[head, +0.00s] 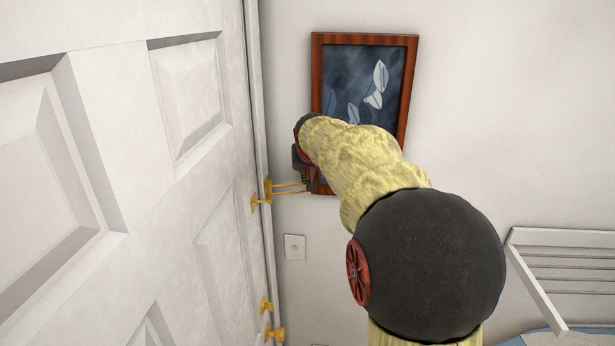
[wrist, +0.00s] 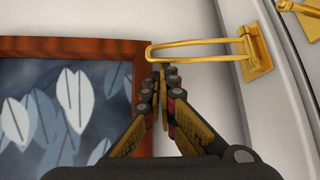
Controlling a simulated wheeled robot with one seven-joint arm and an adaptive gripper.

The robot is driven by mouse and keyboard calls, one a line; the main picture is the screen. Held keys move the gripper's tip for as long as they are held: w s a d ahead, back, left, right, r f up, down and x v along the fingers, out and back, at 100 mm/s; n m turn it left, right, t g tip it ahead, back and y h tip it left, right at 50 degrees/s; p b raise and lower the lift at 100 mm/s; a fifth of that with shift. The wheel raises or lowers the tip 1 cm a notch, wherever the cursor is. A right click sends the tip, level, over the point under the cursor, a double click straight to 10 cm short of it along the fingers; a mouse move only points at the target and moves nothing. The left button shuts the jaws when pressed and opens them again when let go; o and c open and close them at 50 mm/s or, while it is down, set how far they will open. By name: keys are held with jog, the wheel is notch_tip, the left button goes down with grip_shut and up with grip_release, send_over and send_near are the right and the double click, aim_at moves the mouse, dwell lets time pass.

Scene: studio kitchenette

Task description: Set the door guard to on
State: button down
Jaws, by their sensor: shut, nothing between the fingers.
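The door guard is a brass U-shaped bar (wrist: 195,43) on a brass plate (wrist: 258,55) fixed at the door frame. The bar is swung out over the wall, away from the door, with its rounded end near the picture's edge. In the head view the bar (head: 288,187) runs from the frame toward my gripper (head: 309,184). A separate brass catch (head: 258,203) sits on the door. In the wrist view my gripper (wrist: 164,70) is shut and empty, with its fingertips at the bar's rounded end. I cannot tell whether they touch it.
The white panelled door (head: 140,190) fills the left and looks closed. A wood-framed leaf picture (head: 409,90) hangs behind my arm. A wall switch (head: 295,247) and lower brass fittings (head: 267,305) are below. A white slatted rack (head: 560,262) stands at right.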

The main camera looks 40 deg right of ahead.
jog(key=shift+s+a, duration=0.1)
jog(key=shift+s, duration=0.05)
jog(key=s+a+m+g+h+b, duration=0.2)
jog(key=s+a+m+g+b, duration=0.2)
jog(key=a+m+b, duration=0.3)
jog(key=b, duration=0.4)
jog(key=shift+s+a+h+b, duration=0.3)
jog(key=shift+s+a+h, duration=0.05)
jog(key=shift+s+h, duration=0.05)
jog(key=shift+r, duration=0.1)
dwell(0.4)
